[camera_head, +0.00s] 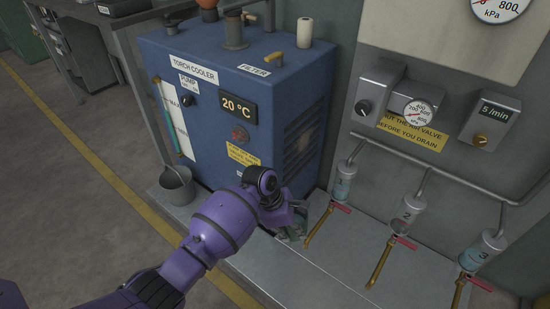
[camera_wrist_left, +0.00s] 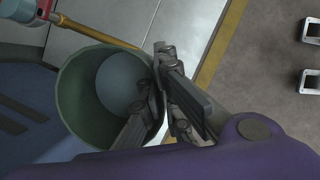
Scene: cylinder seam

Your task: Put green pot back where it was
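The green pot (camera_wrist_left: 76,98) shows in the left wrist view, open end toward the camera, with a paler round bottom inside. My left gripper (camera_wrist_left: 158,85) is at the pot's rim on the right, one finger inside and one outside, and looks closed on the wall. In the head view my left gripper (camera_head: 290,215) is low at the front right corner of the blue torch cooler (camera_head: 225,125), beside the pipe of drain 1. There the pot is mostly hidden by the gripper; I cannot tell whether it touches the ledge. My right gripper is not in view.
A grey bucket (camera_head: 177,184) stands on the ledge left of the cooler. Three drains with red-handled valves and brass pipes (camera_head: 319,231) line the wall at right. The grey ledge (camera_head: 335,285) is clear between the pipes. A yellow line (camera_head: 95,150) marks the floor.

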